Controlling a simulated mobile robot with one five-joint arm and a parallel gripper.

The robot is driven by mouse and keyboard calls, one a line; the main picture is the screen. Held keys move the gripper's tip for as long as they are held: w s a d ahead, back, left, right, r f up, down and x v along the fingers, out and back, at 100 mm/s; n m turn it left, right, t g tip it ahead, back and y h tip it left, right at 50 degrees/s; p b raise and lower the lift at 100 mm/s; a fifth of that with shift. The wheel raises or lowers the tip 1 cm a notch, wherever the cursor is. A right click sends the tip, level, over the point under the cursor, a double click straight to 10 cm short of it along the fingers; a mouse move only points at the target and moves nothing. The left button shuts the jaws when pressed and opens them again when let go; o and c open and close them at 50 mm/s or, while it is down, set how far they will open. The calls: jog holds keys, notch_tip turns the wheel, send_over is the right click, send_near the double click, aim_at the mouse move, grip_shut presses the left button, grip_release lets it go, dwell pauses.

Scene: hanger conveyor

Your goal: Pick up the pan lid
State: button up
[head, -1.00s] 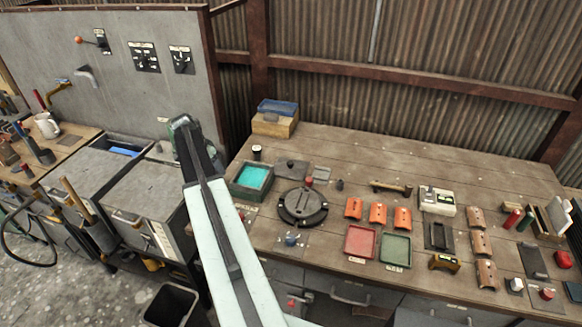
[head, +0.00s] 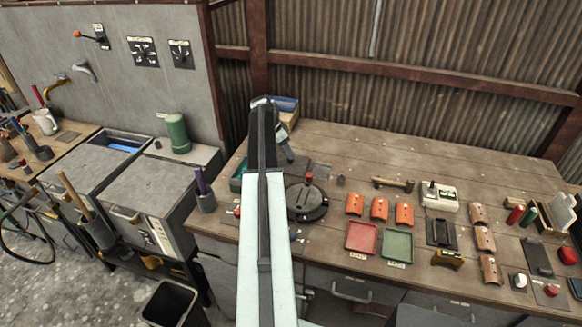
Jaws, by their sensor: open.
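In the head view, a dark grey flat lid with a small knob, which looks like the pan lid (head: 297,168), lies on the bench behind the round black disc. My arm and gripper now hide much of it. My gripper (head: 288,157) points down over the lid's area and is open. I cannot tell the gap between its fingers and the lid. The grey pan with teal contents (head: 237,182) stands to the left, mostly hidden behind my arm.
The round black disc (head: 306,203) with a red-topped knob stands just in front. A blue-topped box (head: 286,105) is at the back. Orange blocks (head: 380,208), a red tray (head: 361,238) and a green tray (head: 397,245) lie to the right.

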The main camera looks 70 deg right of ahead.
jog(key=b+x, duration=0.3)
jog(key=x, duration=0.1)
jog(key=shift+a+f+b, duration=0.1)
jog(key=shift+f+b, duration=0.25)
jog(key=shift+f, duration=0.1)
jog(key=shift+r, duration=0.2)
jog(key=shift+c, duration=0.5)
grip_shut()
notch_tip(320, 180, up, 10)
jog(key=p, duration=1)
